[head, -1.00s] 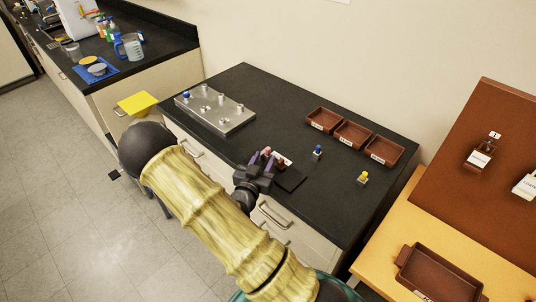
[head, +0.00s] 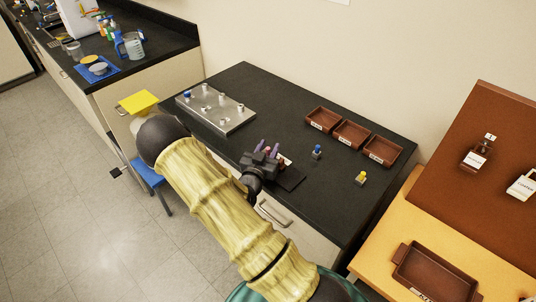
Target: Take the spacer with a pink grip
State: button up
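A small pink part (head: 267,151), which looks like the pink grip of the spacer, shows between or just behind the fingers. The spacer's lower body is hidden by my gripper, and I cannot tell whether the fingers touch it. A spacer with a blue grip (head: 317,151) and one with a yellow grip (head: 361,178) stand to the right on the bench.
A metal plate with several posts (head: 216,112) lies left of my gripper. Three brown labelled trays (head: 352,134) line the back right. A dark flat pad (head: 290,179) lies right beside my gripper. A brown tray (head: 437,271) sits on the wooden table at right.

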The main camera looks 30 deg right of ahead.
aim_at(268, 148)
grip_shut()
jog(key=shift+r+b, duration=0.35)
jog(key=shift+r, duration=4.65)
